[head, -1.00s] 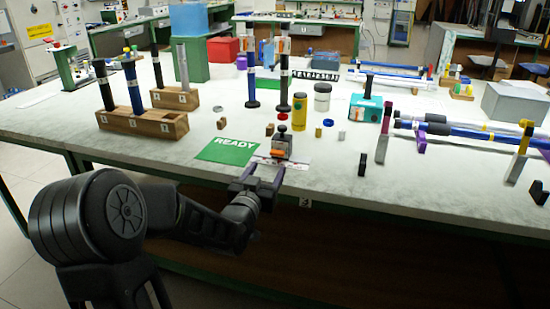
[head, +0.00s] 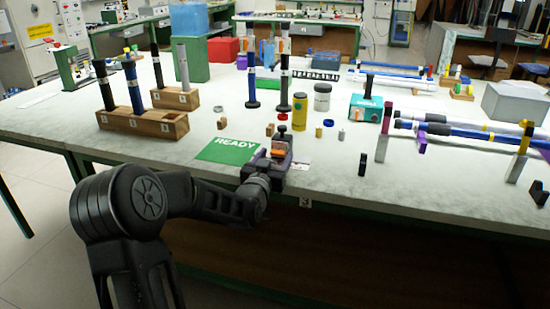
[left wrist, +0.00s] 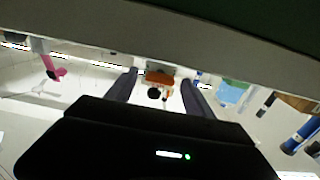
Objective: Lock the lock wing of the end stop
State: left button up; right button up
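The end stop (head: 282,140) is a small grey block with a dark knob on top and an orange wing (head: 278,153) low on its near side. It stands near the table's front edge beside the green READY mat. My left gripper (head: 276,161) reaches in from the front, close to the end stop and partly covering its lower part. In the left wrist view the two dark fingers (left wrist: 160,88) are apart, with the orange wing (left wrist: 160,76) between and beyond them. No contact shows. The wing's exact angle is too small to read. My right gripper is not in view.
The green READY mat (head: 228,149) lies left of the end stop. A yellow cylinder (head: 299,112) and small blocks stand behind it. A wooden rack (head: 143,122) with rods is at left, and long rods (head: 460,132) lie on supports at right.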

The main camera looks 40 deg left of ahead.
pick_arm(q)
grip_shut()
dwell(0.4)
